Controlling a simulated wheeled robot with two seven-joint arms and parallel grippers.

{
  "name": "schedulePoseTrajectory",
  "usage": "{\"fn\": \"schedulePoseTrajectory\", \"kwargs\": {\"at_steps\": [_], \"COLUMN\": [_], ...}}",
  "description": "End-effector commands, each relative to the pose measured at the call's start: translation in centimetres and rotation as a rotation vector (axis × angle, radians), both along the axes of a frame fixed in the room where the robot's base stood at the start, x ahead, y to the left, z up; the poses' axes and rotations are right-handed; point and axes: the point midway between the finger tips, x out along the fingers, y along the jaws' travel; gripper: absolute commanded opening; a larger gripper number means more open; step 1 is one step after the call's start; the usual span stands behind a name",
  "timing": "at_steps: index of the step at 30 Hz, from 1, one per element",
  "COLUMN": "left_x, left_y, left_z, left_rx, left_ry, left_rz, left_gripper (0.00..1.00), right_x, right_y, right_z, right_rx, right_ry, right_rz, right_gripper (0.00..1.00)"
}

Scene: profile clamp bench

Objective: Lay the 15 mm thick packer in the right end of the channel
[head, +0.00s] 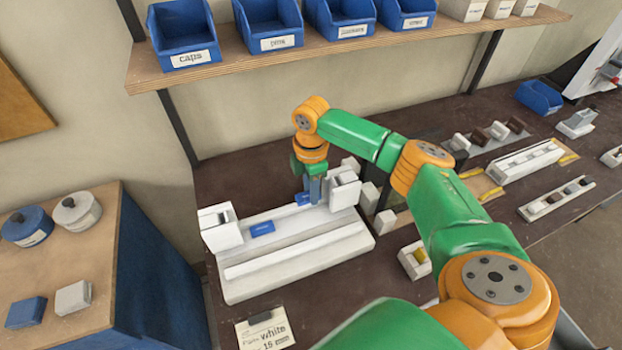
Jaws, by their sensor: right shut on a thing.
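The white clamp fixture (300,255) stands on the dark bench, with a raised white block at its left end (220,228) and another at its right end (344,188). The channel runs between these blocks. One blue packer (262,228) lies in it towards the left, apart from the left block. My right gripper (313,198) points down at the right end of the channel, close to the right block. It is shut on a second blue piece (302,198), partly hidden by the fingers. Whether this piece touches the channel floor I cannot tell. My left gripper is out of view.
A card (265,332) with partly legible writing lies in front of the fixture. Small white blocks (385,221) stand right of it, near a white holder (415,260). A shelf with blue bins (184,35) hangs above. My right arm crosses the bench's middle.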

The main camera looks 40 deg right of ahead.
Motion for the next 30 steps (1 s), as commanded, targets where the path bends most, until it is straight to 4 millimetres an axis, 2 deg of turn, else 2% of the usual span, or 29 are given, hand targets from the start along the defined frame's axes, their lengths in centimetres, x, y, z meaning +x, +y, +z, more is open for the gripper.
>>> {"fn": "schedulePoseTrajectory", "kwargs": {"at_steps": [30], "left_x": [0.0], "left_y": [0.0], "left_z": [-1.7], "left_rx": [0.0], "left_ry": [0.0], "left_rz": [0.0], "left_gripper": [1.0], "right_x": [0.0], "right_y": [0.0], "right_z": [-3.2], "right_rx": [0.0], "right_ry": [0.0], "right_rz": [0.0], "right_gripper": [0.0]}}
